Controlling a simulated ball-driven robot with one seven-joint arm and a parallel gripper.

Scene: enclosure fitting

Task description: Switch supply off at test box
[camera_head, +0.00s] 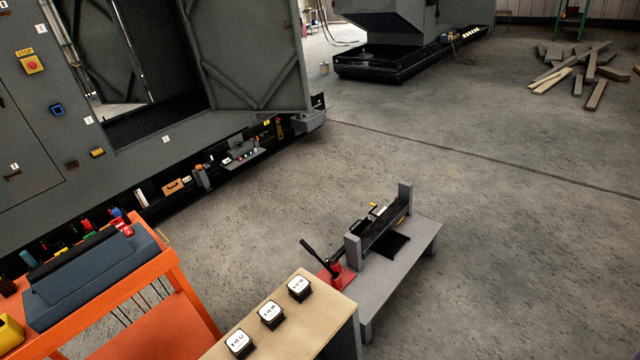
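I cannot tell for certain which thing is the test box. A blue-grey case (95,284) with a dark bar along its top lies on the orange cart (150,294) at lower left. A small red part with white marks (122,228) sits at the case's far end; whether it is a switch is too small to tell. Three small black boxes with white faces (270,315) stand in a row on a tan-topped bench (305,323) at bottom centre. Their labels are too small to read. My gripper does not show in this view.
A large grey enclosure (100,35) with an open door (250,60) and a red STOP button (33,65) fills the upper left. A low grey bench (400,262) with a red-based lever tool stands at lower centre. Planks (570,75) lie at upper right. The right floor is clear.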

